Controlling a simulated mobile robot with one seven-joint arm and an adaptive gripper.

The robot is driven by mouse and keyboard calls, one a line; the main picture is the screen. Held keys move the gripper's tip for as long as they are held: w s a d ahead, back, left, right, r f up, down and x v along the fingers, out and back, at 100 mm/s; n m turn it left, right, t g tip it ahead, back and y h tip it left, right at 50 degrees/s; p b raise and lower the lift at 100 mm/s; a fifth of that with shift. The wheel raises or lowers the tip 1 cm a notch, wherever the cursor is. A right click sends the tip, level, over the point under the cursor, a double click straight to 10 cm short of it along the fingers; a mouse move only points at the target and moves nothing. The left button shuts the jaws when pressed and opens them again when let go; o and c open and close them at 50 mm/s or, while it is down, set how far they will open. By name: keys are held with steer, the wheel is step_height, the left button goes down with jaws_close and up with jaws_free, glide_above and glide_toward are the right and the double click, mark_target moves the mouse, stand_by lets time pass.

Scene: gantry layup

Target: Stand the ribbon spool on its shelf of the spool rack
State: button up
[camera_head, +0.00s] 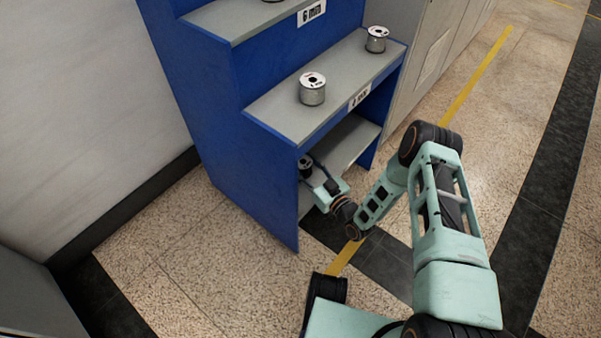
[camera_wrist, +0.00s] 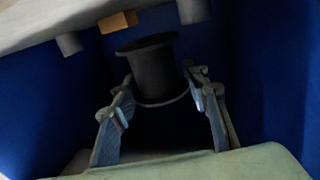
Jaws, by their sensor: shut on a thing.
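The ribbon spool (camera_wrist: 153,68) is dark and flanged and stands roughly upright between my fingers in the wrist view. In the head view the dark spool (camera_head: 306,167) shows at the left end of a lower bay of the rack. My gripper (camera_wrist: 163,105) is shut on it; in the head view my gripper (camera_head: 317,180) reaches into that bay. The spool rack (camera_head: 195,110) is blue with grey shelves. Whether the spool touches a shelf is hidden in both views.
Two silver spools (camera_head: 312,89) (camera_head: 376,39) stand on the grey shelf (camera_head: 275,110) above my gripper, and part of another shows higher up. A lower grey shelf (camera_head: 345,142) looks bare. Blue side walls are close around my gripper. Speckled floor (camera_head: 170,260) lies in front.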

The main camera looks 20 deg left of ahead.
steer(key=shift+s+a+f, duration=0.1)
steer(key=shift+a+f, duration=0.05)
steer(key=shift+f, duration=0.1)
steer(key=shift+s+a+f+b, duration=0.1)
steer(key=shift+f+b, duration=0.3)
steer(key=shift+f, duration=0.45)
steer(key=shift+s+a+f+b, duration=0.1)
steer(key=shift+f+b, duration=0.3)
steer(key=shift+f, duration=0.45)
steer(key=shift+f, duration=0.1)
steer(key=shift+f, duration=0.15)
steer(key=o, duration=1.1)
